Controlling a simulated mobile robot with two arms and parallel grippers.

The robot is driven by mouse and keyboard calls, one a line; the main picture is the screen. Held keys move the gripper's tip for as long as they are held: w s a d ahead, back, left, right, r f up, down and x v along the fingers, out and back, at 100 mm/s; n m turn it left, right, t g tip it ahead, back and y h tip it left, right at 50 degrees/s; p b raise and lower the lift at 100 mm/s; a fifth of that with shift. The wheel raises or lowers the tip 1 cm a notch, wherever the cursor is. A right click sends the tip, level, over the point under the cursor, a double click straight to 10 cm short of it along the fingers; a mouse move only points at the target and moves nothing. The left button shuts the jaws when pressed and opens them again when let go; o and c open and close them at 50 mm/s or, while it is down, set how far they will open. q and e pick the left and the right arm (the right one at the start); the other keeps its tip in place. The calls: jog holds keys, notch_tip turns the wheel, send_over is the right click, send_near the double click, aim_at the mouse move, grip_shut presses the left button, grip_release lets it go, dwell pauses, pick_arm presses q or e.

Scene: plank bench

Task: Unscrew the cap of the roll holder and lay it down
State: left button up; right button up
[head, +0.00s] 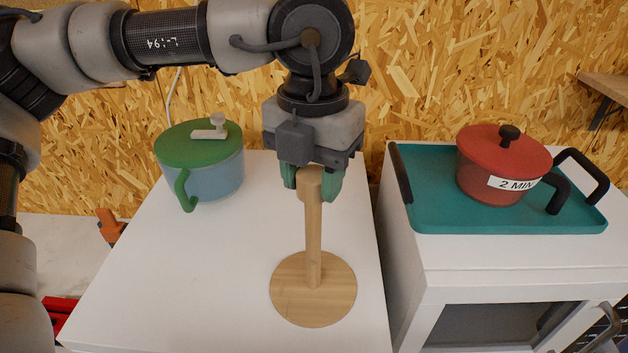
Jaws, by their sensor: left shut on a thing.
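The wooden roll holder (314,240) stands upright on the white surface, with a round base (313,304) and a thin post. Its cap (311,178) is at the top of the post, partly hidden by my gripper. My left gripper (312,184) comes down from above and is shut on the cap, its green fingers on either side. The cap appears to be on the post; I cannot tell whether there is a gap between them. My right gripper is not in view.
A green-lidded pot (222,178) stands behind left on the white table (180,275). To the right, a teal tray (430,190) with a red pot (495,160) sits on a white cabinet. The table's left front is clear.

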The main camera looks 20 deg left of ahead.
pick_arm(q)
jog(key=shift+n+b, duration=0.5)
jog(key=shift+n, duration=0.1)
jog(key=shift+f+n+b, duration=0.1)
jog(key=shift+n+b, duration=0.2)
jog(key=shift+b, duration=0.15)
jog(key=shift+n+b, duration=0.8)
jog(key=shift+n, duration=0.1)
jog(key=shift+n, duration=0.3)
